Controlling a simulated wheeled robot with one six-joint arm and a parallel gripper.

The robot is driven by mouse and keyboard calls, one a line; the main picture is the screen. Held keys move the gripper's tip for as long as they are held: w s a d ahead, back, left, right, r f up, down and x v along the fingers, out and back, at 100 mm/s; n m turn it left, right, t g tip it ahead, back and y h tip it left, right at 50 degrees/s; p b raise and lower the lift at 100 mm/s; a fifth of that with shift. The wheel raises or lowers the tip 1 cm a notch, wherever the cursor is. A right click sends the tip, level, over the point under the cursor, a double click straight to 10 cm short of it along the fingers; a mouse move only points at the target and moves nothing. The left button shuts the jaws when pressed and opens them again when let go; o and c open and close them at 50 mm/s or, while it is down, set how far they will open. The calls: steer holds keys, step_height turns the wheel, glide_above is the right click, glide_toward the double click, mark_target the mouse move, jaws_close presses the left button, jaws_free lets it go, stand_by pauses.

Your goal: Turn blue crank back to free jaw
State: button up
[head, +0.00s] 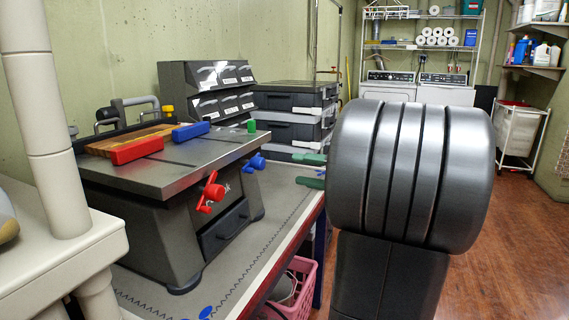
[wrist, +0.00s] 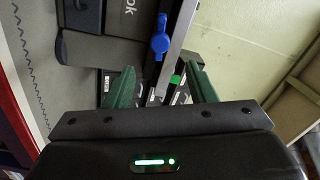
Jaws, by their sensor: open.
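The blue crank (head: 254,163) is on the front of a grey bench machine (head: 170,187), right of the red crank (head: 210,192). On its top lie a blue jaw block (head: 190,131) and a red jaw block (head: 137,149), with a striped wooden piece (head: 128,142) beside them. My gripper (head: 311,170) is open, its green fingers right of the blue crank and apart from it. In the wrist view the blue crank (wrist: 160,43) lies ahead of the gap between the open fingers (wrist: 161,66). Nothing shows held between them.
The machine stands on a bench (head: 275,215). A small green block (head: 251,126) is at the top's far right corner. Grey storage bins (head: 205,90) and stacked black cases (head: 290,115) stand behind. A pink basket (head: 296,290) is below the bench edge. Wood floor is open at right.

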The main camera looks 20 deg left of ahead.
mark_target(264, 164)
steer(key=shift+s+d, duration=0.15)
steer(key=shift+d, duration=0.85)
steer(key=shift+s+d, duration=0.15)
steer(key=shift+d, duration=0.8)
steer(key=shift+a, duration=0.1)
steer(key=a, duration=0.4)
steer(key=w+a+b, duration=0.1)
steer(key=a, duration=0.4)
steer(key=w+a+b, duration=0.1)
steer(key=a, duration=0.3)
steer(key=shift+a, duration=0.3)
steer(key=shift+d, duration=0.1)
